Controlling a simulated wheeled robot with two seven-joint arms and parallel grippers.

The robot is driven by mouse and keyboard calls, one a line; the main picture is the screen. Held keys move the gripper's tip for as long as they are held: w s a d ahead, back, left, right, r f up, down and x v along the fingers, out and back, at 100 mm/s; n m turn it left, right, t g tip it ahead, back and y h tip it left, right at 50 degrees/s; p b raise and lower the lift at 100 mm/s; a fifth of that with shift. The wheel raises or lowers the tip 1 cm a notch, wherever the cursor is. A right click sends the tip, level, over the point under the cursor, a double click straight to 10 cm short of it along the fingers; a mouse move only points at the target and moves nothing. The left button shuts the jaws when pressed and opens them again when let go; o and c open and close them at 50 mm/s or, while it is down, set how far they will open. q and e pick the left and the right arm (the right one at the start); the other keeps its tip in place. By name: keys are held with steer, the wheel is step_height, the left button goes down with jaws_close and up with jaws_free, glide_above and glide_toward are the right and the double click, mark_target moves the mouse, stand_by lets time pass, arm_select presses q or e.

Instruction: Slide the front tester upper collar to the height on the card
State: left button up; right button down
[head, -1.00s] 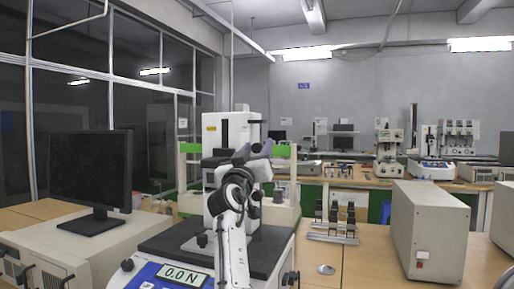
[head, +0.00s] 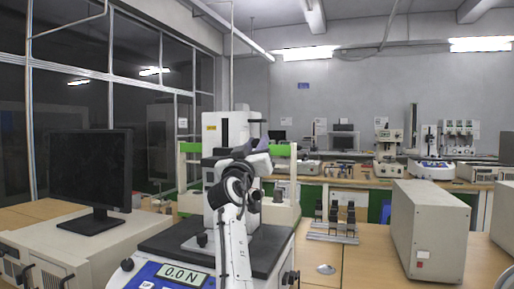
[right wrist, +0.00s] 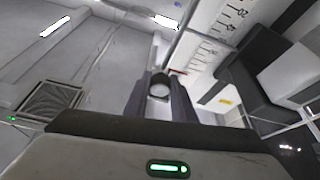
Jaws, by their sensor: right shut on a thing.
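The front tester (head: 262,250) stands in the middle of the head view, with a black base, a white column (head: 228,119) and a display reading 0.0 N. My right gripper (head: 257,160) is at the column, partly hidden by my own arm. In the right wrist view its two dark fingers (right wrist: 160,100) are shut on a round pale-faced knob (right wrist: 160,87), which appears to belong to the collar. A white scale (right wrist: 212,38) with dark marks runs beside it, and a small red mark (right wrist: 178,72) shows near the knob. The collar body is mostly hidden. I cannot make out a height card.
A black monitor (head: 90,172) stands on a cabinet at the left. A beige box (head: 430,232) is on the bench at the right. A rack of dark weights (head: 334,222) and a small round metal dish (head: 326,269) lie between. Bare bench shows in front of the box.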

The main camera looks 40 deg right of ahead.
steer(key=c, duration=1.5)
jaws_free()
steer(key=shift+b+v, duration=0.8)
steer(key=shift+v, duration=4.4)
